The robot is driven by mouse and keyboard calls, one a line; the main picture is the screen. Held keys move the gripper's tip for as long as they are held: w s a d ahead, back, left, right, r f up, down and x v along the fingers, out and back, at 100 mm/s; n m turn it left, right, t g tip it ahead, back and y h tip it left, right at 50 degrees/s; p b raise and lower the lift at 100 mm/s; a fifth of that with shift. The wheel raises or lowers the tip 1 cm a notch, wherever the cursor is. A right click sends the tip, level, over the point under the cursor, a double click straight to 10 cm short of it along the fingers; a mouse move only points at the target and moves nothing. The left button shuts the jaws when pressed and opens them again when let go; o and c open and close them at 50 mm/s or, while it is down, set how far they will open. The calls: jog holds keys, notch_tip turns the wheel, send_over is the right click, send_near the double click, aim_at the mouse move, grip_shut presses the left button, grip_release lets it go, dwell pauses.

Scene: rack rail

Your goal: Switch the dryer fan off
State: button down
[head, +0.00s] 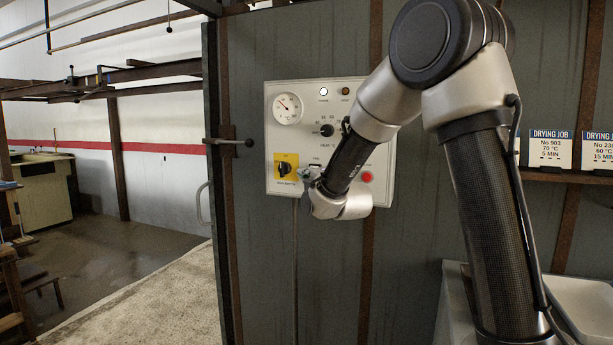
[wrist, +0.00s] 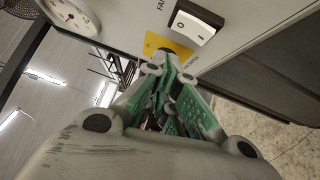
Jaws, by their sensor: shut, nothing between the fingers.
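The white rocker switch (wrist: 194,27) in a black frame, marked with a circle and a bar, sits on the light panel in the wrist view, beside a partly cut-off "FAN" label. Which side is pressed in I cannot tell. My gripper (wrist: 168,68) has green-sided fingers, shut and empty, with tips just below the rocker in the picture. Contact with it is not clear. In the head view my gripper (head: 307,173) is at the lower middle of the control panel (head: 285,138), and my wrist partly hides that area.
Left of my gripper is a yellow plate with a black rotary switch (head: 284,169). A black heat knob (head: 327,130), round gauge (head: 287,107) and two lamps are above. A red button (head: 367,177) is to the right. A door handle (head: 230,142) sticks out left of the panel.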

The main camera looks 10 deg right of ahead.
jog(key=s+d, duration=0.1)
jog(key=s, duration=0.8)
jog(key=shift+d+r, duration=0.3)
jog(key=shift+r, duration=0.05)
